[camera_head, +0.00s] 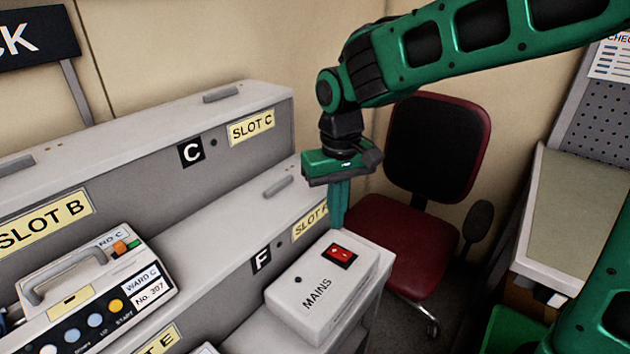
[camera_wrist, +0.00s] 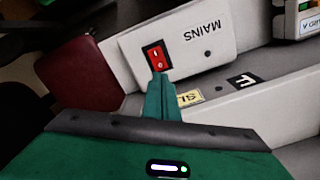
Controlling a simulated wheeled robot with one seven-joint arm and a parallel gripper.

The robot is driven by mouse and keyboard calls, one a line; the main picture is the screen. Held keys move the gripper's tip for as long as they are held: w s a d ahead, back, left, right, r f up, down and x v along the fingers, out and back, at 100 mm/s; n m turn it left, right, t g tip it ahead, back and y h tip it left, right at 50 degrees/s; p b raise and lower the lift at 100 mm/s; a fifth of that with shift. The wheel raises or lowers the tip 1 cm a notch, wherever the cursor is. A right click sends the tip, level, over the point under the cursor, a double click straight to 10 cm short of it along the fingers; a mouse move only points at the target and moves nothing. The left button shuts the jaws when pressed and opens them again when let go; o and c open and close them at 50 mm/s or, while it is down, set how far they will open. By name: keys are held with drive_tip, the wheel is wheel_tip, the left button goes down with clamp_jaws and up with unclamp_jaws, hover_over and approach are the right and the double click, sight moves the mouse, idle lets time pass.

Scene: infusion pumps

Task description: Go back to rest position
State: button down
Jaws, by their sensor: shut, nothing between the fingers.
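My green gripper (camera_head: 338,222) points down just behind the white MAINS box (camera_head: 318,290) in the head view, with its fingers together and nothing between them. The red rocker switch (camera_head: 342,254) sits on top of the box, close to the fingertips. In the wrist view the closed fingers (camera_wrist: 160,82) end at the lower edge of the switch (camera_wrist: 156,57) on the MAINS box (camera_wrist: 195,40). I cannot tell whether the fingertips touch the switch or the box.
An infusion pump (camera_head: 90,300) stands at lower left. A red and black chair (camera_head: 435,150) is behind my gripper. A worktop (camera_head: 585,215) stands at right.

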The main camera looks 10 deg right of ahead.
drive_tip(key=s+d+r+m, duration=0.1)
drive_tip(key=s+d+m, duration=0.25)
drive_tip(key=d, duration=0.75)
drive_tip(key=s+d+m, duration=0.2)
drive_tip(key=s+d, duration=0.2)
drive_tip(key=d, duration=0.6)
drive_tip(key=s+d+f+m, duration=0.1)
drive_tip(key=s+d+m, duration=0.1)
drive_tip(key=s+d, duration=0.2)
drive_tip(key=s+d+f+m, duration=0.1)
drive_tip(key=s+d+m, duration=0.1)
drive_tip(key=s+d, duration=0.3)
drive_tip(key=s, duration=0.4)
drive_tip(key=shift+s+d, duration=0.15)
drive_tip(key=shift+s, duration=0.2)
